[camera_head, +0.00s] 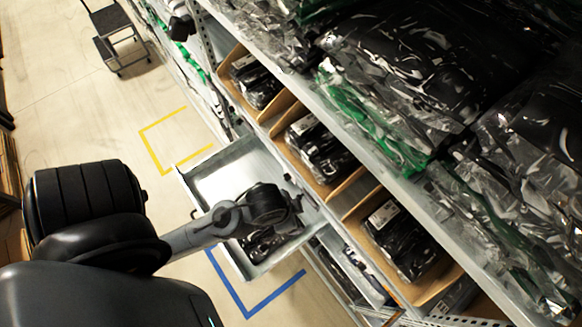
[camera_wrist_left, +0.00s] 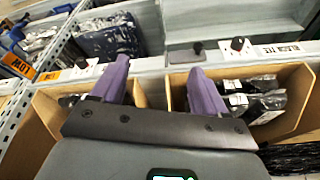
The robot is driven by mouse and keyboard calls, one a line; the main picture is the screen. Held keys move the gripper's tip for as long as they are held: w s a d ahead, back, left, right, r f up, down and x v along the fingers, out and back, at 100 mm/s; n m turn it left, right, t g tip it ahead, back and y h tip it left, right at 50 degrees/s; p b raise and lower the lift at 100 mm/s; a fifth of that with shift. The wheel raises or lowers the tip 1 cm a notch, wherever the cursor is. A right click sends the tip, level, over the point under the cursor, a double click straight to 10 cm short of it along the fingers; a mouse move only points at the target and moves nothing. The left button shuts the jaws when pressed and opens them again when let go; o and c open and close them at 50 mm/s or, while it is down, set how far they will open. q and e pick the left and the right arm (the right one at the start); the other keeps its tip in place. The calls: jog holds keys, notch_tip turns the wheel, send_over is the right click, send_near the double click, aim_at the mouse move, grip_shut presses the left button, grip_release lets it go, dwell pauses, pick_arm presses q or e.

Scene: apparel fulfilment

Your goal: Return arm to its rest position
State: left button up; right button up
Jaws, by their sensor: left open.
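My left arm (camera_head: 205,229) reaches in from the left in the head view, over a pulled-out grey drawer (camera_head: 222,175). In that view the dark end of the arm is close to the shelf front, and its fingers cannot be made out. In the left wrist view my left gripper (camera_wrist_left: 160,64) shows two purple fingers held wide apart. Nothing is between them. The fingers point toward the shelf front, above cardboard bins (camera_wrist_left: 40,130). My right gripper shows in neither view.
Dark bagged garments (camera_head: 268,240) lie in the drawer's near end. Cardboard bins (camera_head: 362,205) with black packages line the shelf, under a shelf of clear-bagged clothes (camera_head: 400,70). Yellow (camera_head: 152,150) and blue (camera_head: 232,292) floor markings flank the drawer. A cart (camera_head: 118,40) stands far off. The left aisle floor is open.

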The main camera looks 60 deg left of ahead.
pick_arm(q)
jog(key=shift+s+a+r+n, duration=0.25)
jog(key=shift+s+a+n, duration=0.1)
jog(key=shift+a+n, duration=0.2)
